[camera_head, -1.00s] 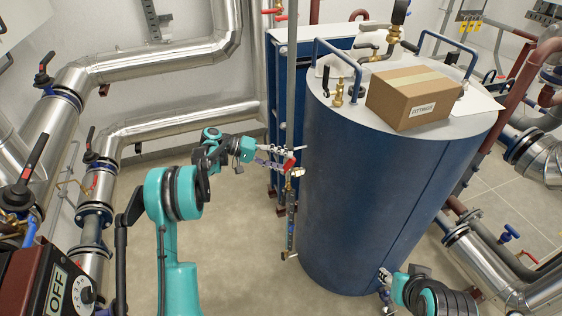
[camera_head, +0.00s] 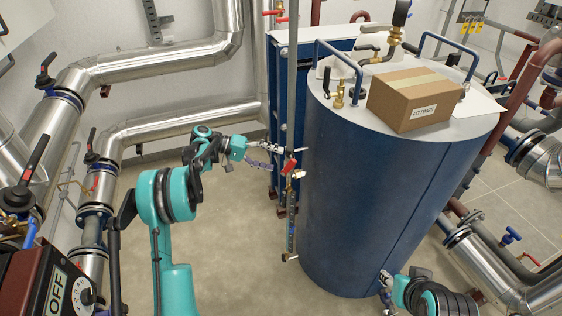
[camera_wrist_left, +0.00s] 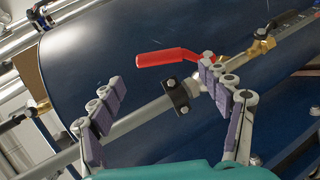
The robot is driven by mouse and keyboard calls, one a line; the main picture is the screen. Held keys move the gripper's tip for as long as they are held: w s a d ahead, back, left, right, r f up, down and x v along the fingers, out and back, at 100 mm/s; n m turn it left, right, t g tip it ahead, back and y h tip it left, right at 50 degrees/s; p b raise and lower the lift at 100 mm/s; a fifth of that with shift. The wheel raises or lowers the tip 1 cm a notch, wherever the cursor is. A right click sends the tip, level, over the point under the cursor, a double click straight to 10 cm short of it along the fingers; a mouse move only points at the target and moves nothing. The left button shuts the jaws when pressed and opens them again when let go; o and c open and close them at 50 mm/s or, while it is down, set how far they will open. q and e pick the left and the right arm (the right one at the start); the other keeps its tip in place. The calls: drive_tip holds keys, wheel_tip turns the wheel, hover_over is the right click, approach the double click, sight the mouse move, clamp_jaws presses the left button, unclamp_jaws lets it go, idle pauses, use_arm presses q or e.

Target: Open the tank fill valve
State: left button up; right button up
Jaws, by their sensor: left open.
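The valve with a red lever (camera_head: 290,166) sits on a thin vertical pipe beside the blue tank (camera_head: 385,200). In the left wrist view the red lever (camera_wrist_left: 165,62) points left from the valve body, at an angle to the grey pipe (camera_wrist_left: 140,122). My left gripper (camera_head: 268,156) is open, its fingers spread, just left of the lever. In the wrist view my left gripper's fingers (camera_wrist_left: 165,105) stand wide apart with the pipe crossing between them; the right finger overlaps the valve area. Contact with the lever cannot be told. My right gripper (camera_head: 384,282) is partly visible low by the tank.
A cardboard fittings box (camera_head: 415,97) rests on the tank lid. A blue frame (camera_head: 283,110) stands behind the thin pipe. Insulated pipes (camera_head: 165,130) with black-handled valves line the left. The floor (camera_head: 235,240) left of the tank is open.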

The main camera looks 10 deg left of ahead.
use_arm(q)
drive_tip(key=v, duration=0.8)
drive_tip(key=shift+a, duration=0.15)
drive_tip(key=shift+r, duration=0.1)
drive_tip(key=s+d+r+n+y, duration=0.1)
drive_tip(key=s+d+r+y, duration=0.25)
drive_tip(key=s+d, duration=0.3)
drive_tip(key=s+d+r+y, duration=0.2)
drive_tip(key=s+d+y, duration=0.2)
drive_tip(key=s+d, duration=0.25)
drive_tip(key=s+f+m+t+y, duration=0.1)
drive_tip(key=s+f+t+y, duration=0.1)
drive_tip(key=s, duration=0.8)
drive_tip(key=s+a+f+t+y, duration=0.1)
drive_tip(key=s+f+y, duration=0.3)
drive_tip(key=s, duration=0.6)
drive_tip(key=shift+a+m+t, duration=0.3)
drive_tip(key=shift+m+t, duration=0.1)
drive_tip(key=shift+t, duration=0.1)
